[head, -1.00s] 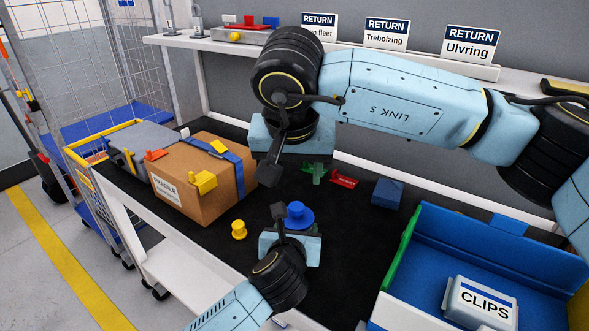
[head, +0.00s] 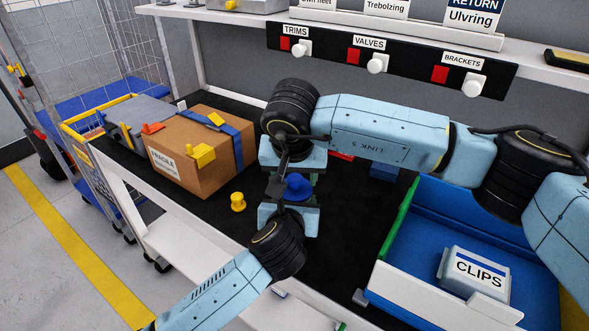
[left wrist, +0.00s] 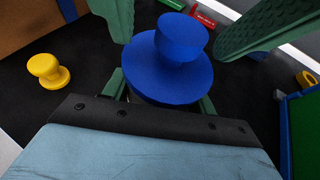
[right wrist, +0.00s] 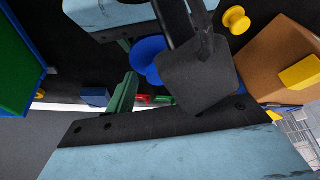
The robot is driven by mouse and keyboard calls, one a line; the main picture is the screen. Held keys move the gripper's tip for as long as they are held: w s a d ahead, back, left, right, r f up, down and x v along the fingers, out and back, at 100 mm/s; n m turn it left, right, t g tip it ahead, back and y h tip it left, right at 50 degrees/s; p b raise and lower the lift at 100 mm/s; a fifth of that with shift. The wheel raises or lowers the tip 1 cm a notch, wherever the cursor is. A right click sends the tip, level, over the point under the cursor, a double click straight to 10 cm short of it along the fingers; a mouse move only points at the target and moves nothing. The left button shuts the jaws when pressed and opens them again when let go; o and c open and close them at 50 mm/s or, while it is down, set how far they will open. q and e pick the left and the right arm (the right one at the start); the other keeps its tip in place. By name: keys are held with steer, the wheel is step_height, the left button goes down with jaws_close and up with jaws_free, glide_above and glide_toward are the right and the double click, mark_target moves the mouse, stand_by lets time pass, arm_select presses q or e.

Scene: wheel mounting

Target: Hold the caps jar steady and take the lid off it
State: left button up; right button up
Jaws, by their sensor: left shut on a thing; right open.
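The blue lid (head: 297,188), a wide disc with a round knob, sits upright on the work table between my two grippers. It fills the middle of the left wrist view (left wrist: 168,75) and is partly covered in the right wrist view (right wrist: 146,57). The caps jar under it is hidden. My left gripper (head: 290,208) is low at the near side, shut on the jar, its green fingers either side below the lid. My right gripper (head: 291,172) is open above and behind; its green fingers stand apart on both sides of the knob, with visible gaps.
A yellow knobbed piece (head: 238,201) stands left of the jar, near a cardboard box (head: 205,150) with a blue strap. A blue bin (head: 420,215) holding a CLIPS container (head: 474,275) is at the right. Red and blue pieces lie behind my right arm.

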mark_target(295, 180)
jaws_close()
stand_by(0.3)
steer(key=shift+r, duration=0.25)
stand_by(0.6)
steer(key=shift+r, duration=0.9)
steer(key=shift+r, duration=2)
arm_select(q)
steer(key=o, duration=1.4)
steer(key=shift+o, duration=0.2)
